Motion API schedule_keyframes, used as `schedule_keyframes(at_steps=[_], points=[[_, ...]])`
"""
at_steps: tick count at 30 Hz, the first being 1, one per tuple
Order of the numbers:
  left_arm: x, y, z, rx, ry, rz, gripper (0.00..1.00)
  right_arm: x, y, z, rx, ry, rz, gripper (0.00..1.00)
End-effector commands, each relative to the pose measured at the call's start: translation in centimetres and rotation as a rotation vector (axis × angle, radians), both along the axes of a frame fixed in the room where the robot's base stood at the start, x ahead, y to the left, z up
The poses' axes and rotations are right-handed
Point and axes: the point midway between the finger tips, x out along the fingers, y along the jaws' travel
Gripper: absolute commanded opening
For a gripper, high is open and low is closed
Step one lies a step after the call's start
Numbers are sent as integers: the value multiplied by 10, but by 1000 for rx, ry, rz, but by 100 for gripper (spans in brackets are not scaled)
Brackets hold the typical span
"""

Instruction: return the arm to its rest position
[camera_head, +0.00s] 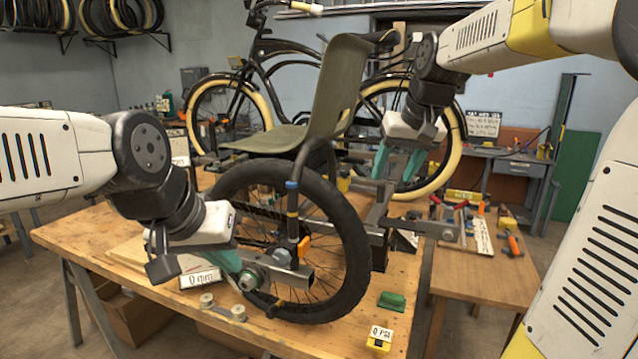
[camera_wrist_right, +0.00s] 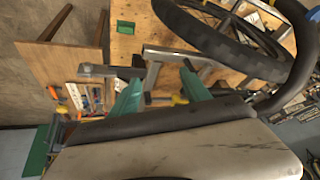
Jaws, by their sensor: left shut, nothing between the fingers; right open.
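My left gripper (camera_head: 240,272) has teal fingers and is shut with nothing between them. It is beside the near wheel's hub, by the metal bracket on the trike frame (camera_head: 285,268); I cannot tell whether it touches. My right gripper (camera_head: 398,160) is open behind the green seat (camera_head: 337,88), above the far side of the frame. In the right wrist view its two teal fingers (camera_wrist_right: 162,98) are spread apart, with a grey frame tube (camera_wrist_right: 165,56) beyond them. The seat's pale surface (camera_wrist_right: 180,155) fills the bottom of that view.
The black wheel (camera_head: 352,250) stands on the wooden table (camera_head: 150,270). A green block (camera_head: 391,300), a yellow item with a label (camera_head: 379,340) and small rollers (camera_head: 208,300) lie near the front. A side table (camera_head: 485,270) with tools stands right. A bicycle (camera_head: 262,55) stands behind.

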Motion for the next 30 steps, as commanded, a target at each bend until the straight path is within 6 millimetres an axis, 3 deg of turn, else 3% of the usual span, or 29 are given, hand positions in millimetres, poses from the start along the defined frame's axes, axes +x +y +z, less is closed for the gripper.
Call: schedule_keyframes(at_steps=[1, 6, 12, 18, 30], points=[[0, 0, 0, 0, 0, 0, 0, -28, 0, -1, 12, -12, -3, 55], [0, 0, 0, 0, 0, 0, 0, -112, 6, -23, 43, -47, -11, 55], [0, 0, 0, 0, 0, 0, 0, -182, 13, -60, 53, -75, -21, 55], [0, 0, 0, 0, 0, 0, 0, -206, 16, -79, 54, -85, -26, 55], [0, 0, 0, 0, 0, 0, 0, -207, 17, -80, 54, -84, -26, 55]])
